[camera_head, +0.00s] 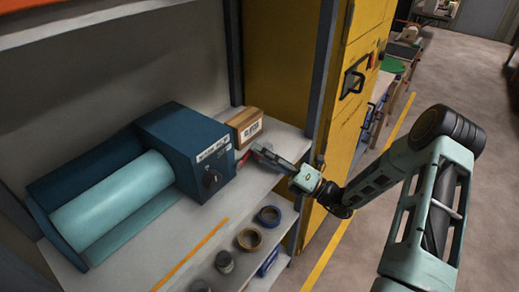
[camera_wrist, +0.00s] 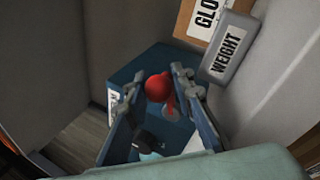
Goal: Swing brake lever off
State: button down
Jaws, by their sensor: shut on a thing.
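The brake lever shows in the wrist view as a red ball knob (camera_wrist: 157,87) on a red shaft, by the winch's dark blue housing (camera_wrist: 150,62). My gripper (camera_wrist: 156,84) is shut on the knob, with a finger on each side of it. In the head view the winch (camera_head: 188,150) stands on a shelf, with a pale teal drum (camera_head: 110,200) at its left and a black dial (camera_head: 212,177) on its front. My gripper (camera_head: 254,152) is right of the housing; a bit of red shows at its tip, the rest of the lever is hidden.
A cardboard box (camera_head: 243,121) stands behind my gripper; the wrist view shows a grey block (camera_wrist: 228,52) marked WEIGHT beside it. Tape rolls (camera_head: 269,215) and small jars (camera_head: 224,262) sit on a lower shelf. A shelf post (camera_head: 322,65) and yellow cabinet (camera_head: 355,125) stand close to the right.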

jog(key=shift+f, duration=0.2)
dwell(0.3)
jog(key=c, duration=1.7)
grip_release()
jog(key=shift+r, duration=0.1)
